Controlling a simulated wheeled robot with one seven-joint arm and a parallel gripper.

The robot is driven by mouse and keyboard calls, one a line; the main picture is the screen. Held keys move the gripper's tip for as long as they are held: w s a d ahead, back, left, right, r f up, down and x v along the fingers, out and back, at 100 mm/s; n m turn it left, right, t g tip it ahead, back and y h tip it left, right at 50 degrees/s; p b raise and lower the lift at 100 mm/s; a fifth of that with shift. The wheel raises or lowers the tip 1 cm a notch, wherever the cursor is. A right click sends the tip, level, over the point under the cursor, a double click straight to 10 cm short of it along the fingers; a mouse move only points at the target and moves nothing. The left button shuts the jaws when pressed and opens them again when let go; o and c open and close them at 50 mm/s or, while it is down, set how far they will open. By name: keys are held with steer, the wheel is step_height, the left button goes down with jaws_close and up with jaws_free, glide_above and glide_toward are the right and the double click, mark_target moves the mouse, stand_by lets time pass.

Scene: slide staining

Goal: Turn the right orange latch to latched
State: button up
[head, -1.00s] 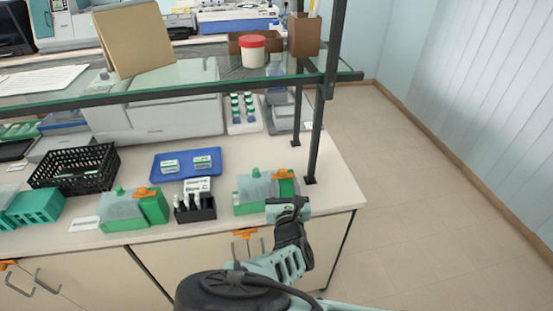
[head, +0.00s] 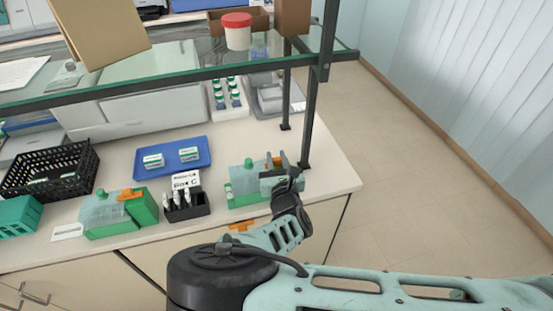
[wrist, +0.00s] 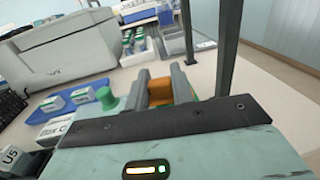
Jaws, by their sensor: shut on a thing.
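The right staining box (head: 240,185) is green with a pale translucent part and a green knob, and stands near the bench's front edge. Its orange latch (head: 276,161) is at its right end, partly hidden by my gripper (head: 277,164). In the wrist view the orange latch (wrist: 160,90) sits between my two grey fingers (wrist: 160,84), which are shut on it. The green knob (wrist: 106,97) shows left of the fingers. My gripper body hides the lower part of the box, and I cannot tell the latch's exact angle.
A similar green box (head: 115,215) with an orange latch (head: 130,195) stands left. A black holder (head: 186,209) stands between the boxes. A blue tray (head: 172,158) lies behind. A dark shelf post (head: 306,125) rises close right of my gripper, under a glass shelf (head: 180,70).

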steer(key=shift+d+r+n+y+p, duration=0.1)
steer(key=shift+r+n+y+p, duration=0.2)
steer(key=shift+p, duration=0.4)
steer(key=shift+y+p, duration=0.5)
steer(key=shift+f+n+g+y+p, duration=0.2)
steer(key=shift+n+g+y+p, duration=0.1)
steer(key=shift+n+y+p, duration=0.15)
steer(key=shift+f, duration=0.1)
steer(key=o, duration=1)
